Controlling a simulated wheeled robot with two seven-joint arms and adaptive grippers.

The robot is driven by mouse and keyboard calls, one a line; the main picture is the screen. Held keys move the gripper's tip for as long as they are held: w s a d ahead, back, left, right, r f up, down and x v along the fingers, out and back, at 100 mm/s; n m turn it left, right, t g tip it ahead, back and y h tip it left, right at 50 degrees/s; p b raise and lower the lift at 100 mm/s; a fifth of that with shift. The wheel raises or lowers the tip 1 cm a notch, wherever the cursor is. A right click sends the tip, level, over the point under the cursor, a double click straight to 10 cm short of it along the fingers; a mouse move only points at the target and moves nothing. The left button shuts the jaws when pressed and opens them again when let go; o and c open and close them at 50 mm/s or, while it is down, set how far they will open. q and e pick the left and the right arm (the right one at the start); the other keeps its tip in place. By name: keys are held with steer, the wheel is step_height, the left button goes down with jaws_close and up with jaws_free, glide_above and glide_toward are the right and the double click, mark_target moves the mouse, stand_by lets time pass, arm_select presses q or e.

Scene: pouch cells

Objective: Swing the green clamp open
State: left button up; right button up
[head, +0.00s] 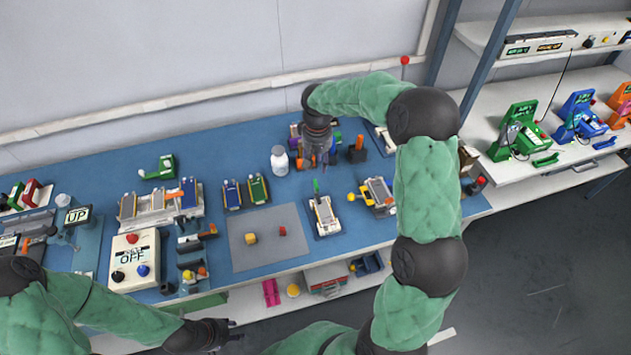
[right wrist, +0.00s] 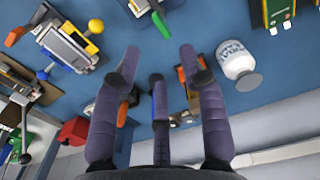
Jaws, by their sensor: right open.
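A small tray-like fixture (head: 325,217) stands right of the grey mat, with an upright green clamp lever (head: 316,186) at its back end. In the right wrist view the green lever (right wrist: 160,25) shows at the top, beyond my fingertips and apart from them. My right gripper (head: 318,158) hangs over the back of the table, behind the fixture. Its fingers (right wrist: 160,65) are spread and empty. My left gripper (head: 228,333) is low at the front edge, its fingers apart and empty, far from the fixture.
A white bottle (head: 279,160) stands left of my right gripper. A fixture with yellow knobs (head: 378,195) stands right of the green-levered one. Orange and purple parts crowd beneath my right gripper. The grey mat (head: 250,258) holds two small blocks and has free room.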

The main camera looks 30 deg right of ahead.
steer(key=b, duration=0.2)
glide_above(317, 194)
steer(key=f, duration=0.9)
steer(key=shift+w+d+f, duration=0.2)
steer(key=shift+w, duration=0.15)
jaws_close()
